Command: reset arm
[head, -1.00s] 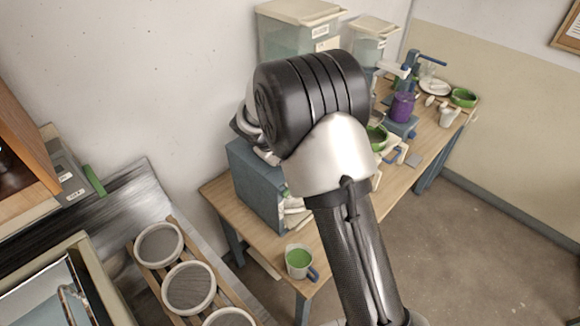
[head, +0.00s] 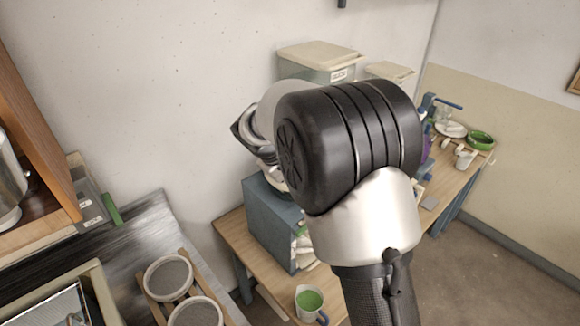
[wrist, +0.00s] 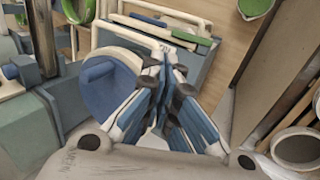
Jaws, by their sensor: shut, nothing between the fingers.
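My arm crosses the head view from the bottom right up to its large black and silver joint, covering part of the wooden table (head: 240,238). My gripper (wrist: 166,62) shows in the wrist view with its fingers together and nothing between them. Below the fingers in that view is a blue-grey box holding pale, blue-edged items (wrist: 110,85). The fingers overlap these items in the picture; I cannot tell whether they touch. In the head view the gripper is mostly hidden behind the arm joint.
A blue-grey box (head: 268,222) and a mug of green glaze (head: 310,302) stand on the table. Lidded bins (head: 318,62) stand behind. Round sieves (head: 168,278) sit on a wooden rack at lower left. A green bowl (head: 480,141) is at the far right end.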

